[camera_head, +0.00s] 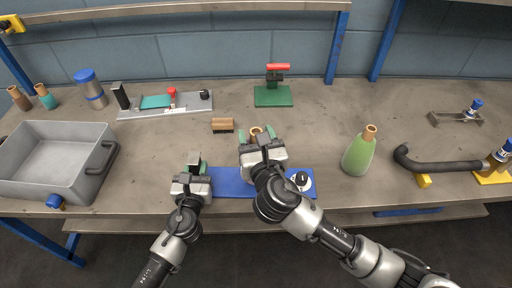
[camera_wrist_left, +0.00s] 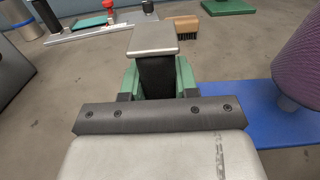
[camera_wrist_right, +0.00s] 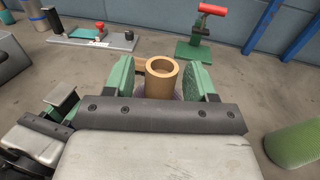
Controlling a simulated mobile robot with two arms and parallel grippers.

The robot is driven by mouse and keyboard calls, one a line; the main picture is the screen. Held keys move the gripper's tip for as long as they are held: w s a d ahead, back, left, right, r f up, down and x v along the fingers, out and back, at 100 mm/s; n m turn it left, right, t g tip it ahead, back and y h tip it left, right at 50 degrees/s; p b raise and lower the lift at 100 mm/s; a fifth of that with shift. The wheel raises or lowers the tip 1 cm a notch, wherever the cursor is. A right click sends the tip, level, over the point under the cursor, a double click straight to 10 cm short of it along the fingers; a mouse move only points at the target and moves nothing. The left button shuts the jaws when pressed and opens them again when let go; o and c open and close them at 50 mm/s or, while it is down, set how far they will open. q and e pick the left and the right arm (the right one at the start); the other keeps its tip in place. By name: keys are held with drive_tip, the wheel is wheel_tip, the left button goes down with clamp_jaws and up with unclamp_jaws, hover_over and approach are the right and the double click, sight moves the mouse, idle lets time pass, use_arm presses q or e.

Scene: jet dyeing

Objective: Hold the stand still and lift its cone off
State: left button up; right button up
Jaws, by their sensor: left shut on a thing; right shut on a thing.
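The stand has a flat blue base (camera_head: 230,182) on the bench, also in the left wrist view (camera_wrist_left: 245,115). At its left end is a dark upright block with a metal cap (camera_wrist_left: 153,40). My left gripper (camera_head: 194,163) is shut on this block. The purple cone (camera_wrist_left: 302,60) is over the base's right part in the left wrist view, with a blue peg below it. Its tan tube top (camera_wrist_right: 162,78) lies between the green fingers of my right gripper (camera_head: 257,135), which is shut on it. The gripper hides most of the cone in the head view.
A brush (camera_head: 222,125) lies behind the stand, with a green-based fixture (camera_head: 273,96) farther back. A green cone (camera_head: 359,153) stands to the right. A grey tub (camera_head: 52,160) is at the left. A dial (camera_head: 300,181) is at the base's right end.

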wheel_tip(320, 180, up, 6)
drive_tip(key=shift+r, duration=0.25)
use_arm(q)
drive_tip(key=o, duration=1)
drive_tip(key=shift+s, duration=0.1)
drive_tip(key=s, duration=1.2)
drive_tip(key=shift+a, duration=0.3)
